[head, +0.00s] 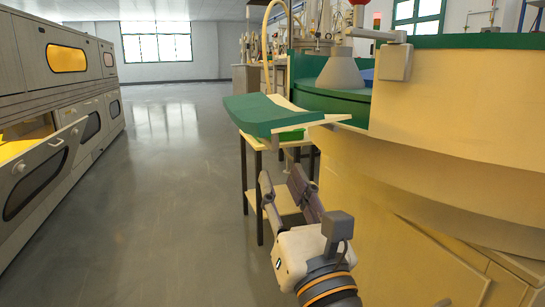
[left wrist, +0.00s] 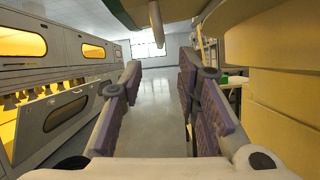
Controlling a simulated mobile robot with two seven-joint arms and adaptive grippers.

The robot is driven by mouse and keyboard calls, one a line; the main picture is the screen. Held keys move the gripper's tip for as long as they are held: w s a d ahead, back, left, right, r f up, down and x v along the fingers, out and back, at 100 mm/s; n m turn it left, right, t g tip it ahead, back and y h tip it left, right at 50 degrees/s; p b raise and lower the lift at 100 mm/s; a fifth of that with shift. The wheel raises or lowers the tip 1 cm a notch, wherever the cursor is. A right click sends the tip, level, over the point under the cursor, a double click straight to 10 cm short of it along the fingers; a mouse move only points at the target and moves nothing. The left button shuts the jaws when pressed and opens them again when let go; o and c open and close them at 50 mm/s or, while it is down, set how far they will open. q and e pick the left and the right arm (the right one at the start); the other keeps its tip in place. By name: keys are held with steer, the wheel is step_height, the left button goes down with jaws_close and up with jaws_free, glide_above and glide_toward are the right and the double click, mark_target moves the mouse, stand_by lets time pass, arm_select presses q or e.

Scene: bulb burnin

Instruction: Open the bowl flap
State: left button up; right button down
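The large round bowl (head: 450,100) is cream outside with a green rim, on the right of the head view. A curved green-and-cream panel (head: 262,112), which looks like the bowl flap, juts out from its left side. My left gripper (head: 282,182) is below and in front of this panel, apart from it, with its two fingers spread and nothing between them. In the left wrist view, the open fingers (left wrist: 158,78) point along the aisle, and a green-edged underside with a hanging tan peg (left wrist: 155,20) shows above them. My right gripper is out of view.
A small table (head: 251,165) with dark legs and a green tray (head: 291,135) stands under the panel. A grey cabinet row (head: 60,90) with an opened-out door (head: 42,165) lines the left. The grey floor (head: 165,180) between is clear.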

mark_target(264, 139)
arm_select(q)
steer(key=b+x, duration=0.3)
steer(key=x, duration=0.8)
steer(key=shift+w+a+r, duration=0.1)
steer(key=shift+w, duration=0.15)
jaws_close()
